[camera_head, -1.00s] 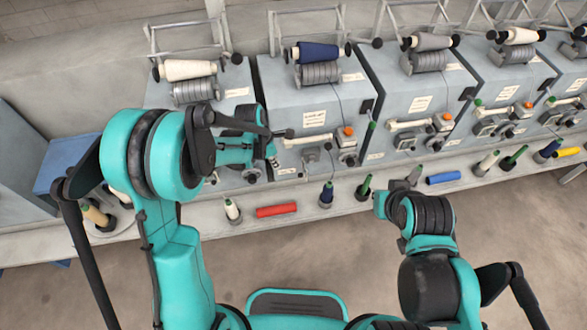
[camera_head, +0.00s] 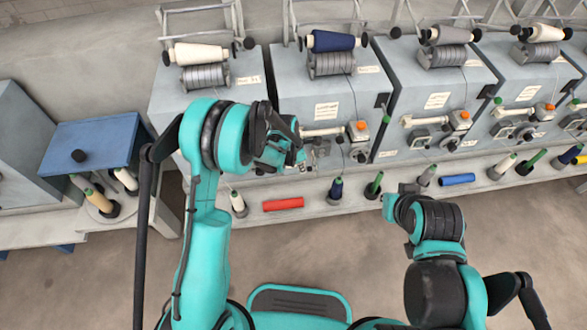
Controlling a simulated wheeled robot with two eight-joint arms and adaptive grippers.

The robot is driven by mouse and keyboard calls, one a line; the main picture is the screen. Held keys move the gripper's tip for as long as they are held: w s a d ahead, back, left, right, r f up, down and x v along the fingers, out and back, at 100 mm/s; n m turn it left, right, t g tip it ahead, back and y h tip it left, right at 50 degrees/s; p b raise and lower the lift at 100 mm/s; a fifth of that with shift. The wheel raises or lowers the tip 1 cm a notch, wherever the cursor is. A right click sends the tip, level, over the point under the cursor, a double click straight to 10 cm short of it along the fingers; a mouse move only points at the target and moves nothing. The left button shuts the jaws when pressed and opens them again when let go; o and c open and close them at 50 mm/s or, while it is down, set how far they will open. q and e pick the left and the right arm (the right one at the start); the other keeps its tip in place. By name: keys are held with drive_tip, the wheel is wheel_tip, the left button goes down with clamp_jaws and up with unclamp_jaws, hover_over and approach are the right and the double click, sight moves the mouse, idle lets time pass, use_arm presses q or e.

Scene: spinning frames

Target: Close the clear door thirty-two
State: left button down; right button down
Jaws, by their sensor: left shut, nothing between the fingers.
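I cannot make out a clear door or a readable number thirty-two on any of the spinning units. My left gripper (camera_head: 302,158) is shut and empty. It appears in front of the lower left part of the unit with the navy spool (camera_head: 332,41), near its switch panel; I cannot tell if it touches. My left forearm hides part of the unit with the cream spool (camera_head: 198,53). My right arm's end (camera_head: 390,206) is at the lower right, in front of the ledge, and its fingers cannot be made out.
A ledge (camera_head: 330,196) under the units carries a red tube (camera_head: 283,204), a blue tube (camera_head: 457,179) and several upright bobbins. A blue-topped table (camera_head: 90,143) stands at the left, with bobbins beside it. The floor in front is clear.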

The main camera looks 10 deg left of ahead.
use_arm(q)
drive_tip(key=shift+w+d, duration=0.15)
drive_tip(key=shift+d, duration=0.05)
